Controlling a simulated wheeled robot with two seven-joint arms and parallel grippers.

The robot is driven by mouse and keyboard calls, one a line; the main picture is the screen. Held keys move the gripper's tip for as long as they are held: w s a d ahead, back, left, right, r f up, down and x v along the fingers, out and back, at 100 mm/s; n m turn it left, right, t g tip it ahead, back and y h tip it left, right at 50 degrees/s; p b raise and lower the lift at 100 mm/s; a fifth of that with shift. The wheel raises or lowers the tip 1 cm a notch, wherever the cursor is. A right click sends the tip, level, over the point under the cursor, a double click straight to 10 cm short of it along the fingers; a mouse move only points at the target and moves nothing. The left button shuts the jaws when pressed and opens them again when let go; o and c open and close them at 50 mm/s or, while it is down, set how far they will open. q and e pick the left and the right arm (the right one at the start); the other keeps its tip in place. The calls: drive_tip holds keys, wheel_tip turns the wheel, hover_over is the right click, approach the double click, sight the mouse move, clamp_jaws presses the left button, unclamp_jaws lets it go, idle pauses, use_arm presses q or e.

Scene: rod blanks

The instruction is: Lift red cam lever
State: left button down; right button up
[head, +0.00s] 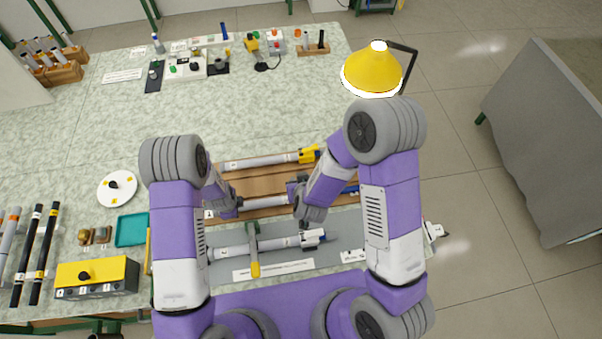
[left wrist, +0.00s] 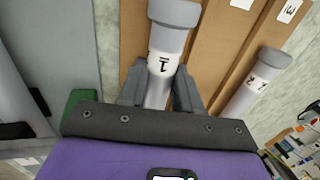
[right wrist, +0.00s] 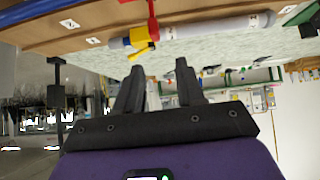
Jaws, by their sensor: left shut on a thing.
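A red lever (right wrist: 153,18) shows at the top of the right wrist view, beside a yellow clamp (right wrist: 138,40) on the end of a grey rod (right wrist: 215,27). The yellow clamp also shows in the head view (head: 308,155); the red lever is not clear there. My left gripper (head: 232,207) is shut around a grey rod labelled 1 (left wrist: 163,65), which lies over the wooden rack. My right gripper (right wrist: 157,85) is open and empty, its fingers apart and below the clamp in its wrist view. In the head view the right gripper (head: 303,205) is near the right part of the rack.
The wooden rack (head: 245,186) holds rods in parallel grooves. A grey mat (head: 225,258) in front carries another rod under a green and yellow holder (head: 254,255). A yellow lamp (head: 370,70) stands at the right back. The table behind the rack is largely clear.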

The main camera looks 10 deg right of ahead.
drive_tip(key=shift+r, duration=2.7)
use_arm(q)
drive_tip(key=c, duration=0.7)
unclamp_jaws()
